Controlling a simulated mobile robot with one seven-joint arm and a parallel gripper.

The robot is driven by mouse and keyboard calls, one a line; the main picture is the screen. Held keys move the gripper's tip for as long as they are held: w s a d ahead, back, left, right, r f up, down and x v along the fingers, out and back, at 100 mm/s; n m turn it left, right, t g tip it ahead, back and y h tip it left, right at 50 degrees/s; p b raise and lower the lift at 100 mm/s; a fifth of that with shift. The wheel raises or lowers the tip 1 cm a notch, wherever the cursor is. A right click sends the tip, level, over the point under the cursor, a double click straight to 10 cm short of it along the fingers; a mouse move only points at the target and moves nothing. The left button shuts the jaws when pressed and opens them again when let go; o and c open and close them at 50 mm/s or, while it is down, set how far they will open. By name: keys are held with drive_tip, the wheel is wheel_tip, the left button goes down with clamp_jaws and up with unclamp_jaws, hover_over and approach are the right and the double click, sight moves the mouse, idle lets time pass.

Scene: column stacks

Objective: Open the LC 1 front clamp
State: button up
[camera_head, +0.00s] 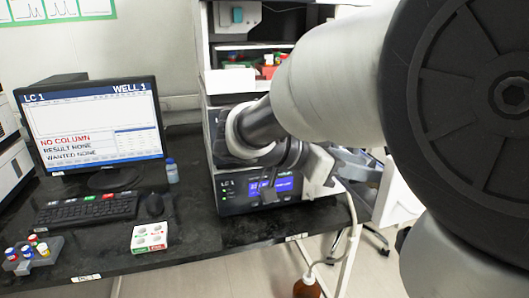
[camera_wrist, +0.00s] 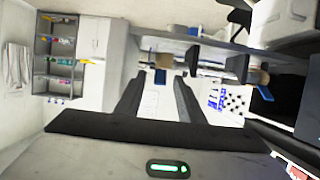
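The LC 1 unit (camera_head: 232,187) stands on the black bench in the head view, with a lit blue display on its front. My arm crosses in front of it and hides much of its upper front. A small dark part (camera_head: 268,193) shows by the display; I cannot tell whether it is the front clamp or how it stands. My gripper (camera_head: 318,172) is at the unit's right front, partly hidden by my wrist.
A monitor (camera_head: 92,125) reads "LC 1", "WELL 1" and "NO COLUMN". A keyboard (camera_head: 87,209), a white box (camera_head: 149,238) and a vial rack (camera_head: 32,256) lie on the bench. A brown bottle (camera_head: 307,288) stands below. Shelves (camera_wrist: 55,58) show in the wrist view.

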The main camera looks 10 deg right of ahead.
drive_tip(key=p+v, duration=0.2)
drive_tip(key=v, duration=1.5)
drive_tip(key=shift+a+p, duration=0.25)
drive_tip(key=shift+p, duration=0.15)
